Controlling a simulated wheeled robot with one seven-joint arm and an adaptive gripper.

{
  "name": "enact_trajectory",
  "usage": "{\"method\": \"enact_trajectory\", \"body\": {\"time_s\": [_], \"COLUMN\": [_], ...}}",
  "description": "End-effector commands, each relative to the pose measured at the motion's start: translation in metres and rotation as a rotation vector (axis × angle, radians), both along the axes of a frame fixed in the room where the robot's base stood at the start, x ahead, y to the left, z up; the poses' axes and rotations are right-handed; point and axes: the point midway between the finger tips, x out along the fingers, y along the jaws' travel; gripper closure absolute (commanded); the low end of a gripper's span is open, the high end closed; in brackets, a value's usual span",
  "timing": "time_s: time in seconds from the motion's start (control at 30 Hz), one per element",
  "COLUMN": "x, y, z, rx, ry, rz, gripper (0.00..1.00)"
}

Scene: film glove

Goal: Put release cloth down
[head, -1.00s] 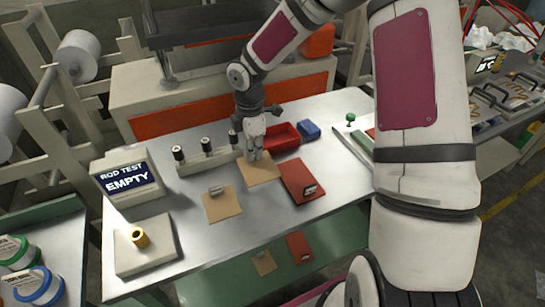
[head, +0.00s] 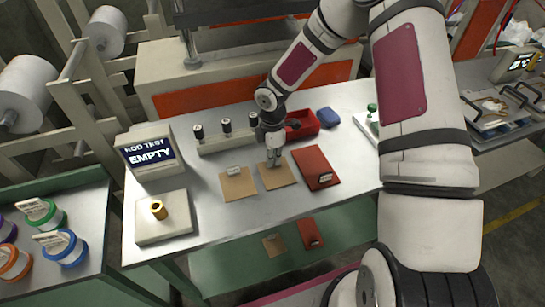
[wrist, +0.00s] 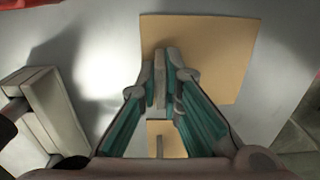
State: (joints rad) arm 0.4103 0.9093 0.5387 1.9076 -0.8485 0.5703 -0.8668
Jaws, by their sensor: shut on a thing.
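A tan square cloth (head: 284,181) is at the front of the grey bench, between another tan cloth (head: 236,192) and a red cloth (head: 322,179). My gripper (head: 273,162) points down over the middle tan cloth. In the wrist view my gripper (wrist: 161,75) is shut on a thin grey upright tab or handle, with the tan cloth (wrist: 215,50) spread flat behind it. The cloth looks level with its neighbours, but I cannot tell whether it touches the bench. The fingers hide part of the tab.
A red tray (head: 306,119) and a blue block (head: 327,117) are behind my gripper, with a rack of black-topped pegs (head: 227,141) to their left. A "ROD TEST EMPTY" display (head: 148,152) and a base with a brass ring (head: 158,209) stand at the left.

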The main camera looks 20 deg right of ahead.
Motion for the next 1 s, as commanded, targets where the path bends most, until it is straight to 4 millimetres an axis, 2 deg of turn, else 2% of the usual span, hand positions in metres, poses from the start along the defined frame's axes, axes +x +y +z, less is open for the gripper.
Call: {"method": "enact_trajectory", "body": {"time_s": [0.1,0.2,0.23,0.5,0.63,0.77,1.0], "x": [0.0,0.0,0.0,0.0,0.001,0.002,0.002], "y": [0.0,0.0,0.0,0.0,-0.001,0.0,-0.001], "z": [-0.001,-0.001,-0.001,-0.001,0.006,0.025,0.074], "rx": [0.0,0.0,0.0,0.0,-0.001,-0.001,-0.001], "ry": [0.0,0.0,0.0,0.0,-0.002,-0.005,-0.004], "rz": [0.0,0.0,0.0,0.0,-0.002,-0.002,-0.002], "gripper": [1.0,0.75,0.73,0.73,0.73,0.73,0.73]}}
